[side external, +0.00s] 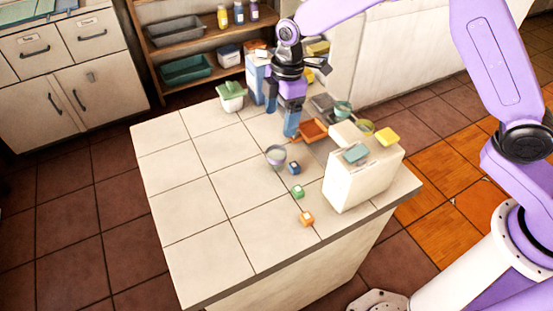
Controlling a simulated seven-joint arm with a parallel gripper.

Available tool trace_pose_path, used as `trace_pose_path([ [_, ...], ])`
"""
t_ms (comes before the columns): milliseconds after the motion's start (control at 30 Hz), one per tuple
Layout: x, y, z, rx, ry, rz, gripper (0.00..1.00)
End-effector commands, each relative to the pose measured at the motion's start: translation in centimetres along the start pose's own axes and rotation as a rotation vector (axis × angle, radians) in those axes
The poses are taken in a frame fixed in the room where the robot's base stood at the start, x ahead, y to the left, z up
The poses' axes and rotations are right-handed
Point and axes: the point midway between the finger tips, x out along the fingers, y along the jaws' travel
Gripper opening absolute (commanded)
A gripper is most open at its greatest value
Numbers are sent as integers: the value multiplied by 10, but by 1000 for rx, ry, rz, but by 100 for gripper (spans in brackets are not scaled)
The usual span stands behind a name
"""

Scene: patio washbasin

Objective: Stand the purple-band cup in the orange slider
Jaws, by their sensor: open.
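The purple-band cup (276,155) is a small pale cup with a purple band, on the tiled worktop left of the white box. The orange slider (312,130) is a low orange tray behind and to the right of the cup, partly hidden by my gripper. My gripper (282,118) points down with blue fingers, just left of the orange slider and above and behind the cup. It is open, with nothing visible between its fingers. The cup stands apart from it. I cannot tell exactly how high the fingertips are.
A white box (362,180) with a teal sponge (356,153) stands at the right. A teal cup (342,109) stands behind. The worktop's left side is clear.

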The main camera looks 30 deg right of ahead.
Motion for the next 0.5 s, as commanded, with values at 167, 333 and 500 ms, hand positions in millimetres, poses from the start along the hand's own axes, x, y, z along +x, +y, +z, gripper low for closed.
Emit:
trace_pose_path([
  [167,35,0,1,1,-2,-3,83],
  [333,60,0,0,0,-1,-1,83],
  [500,71,0,0,1,0,1,83],
])
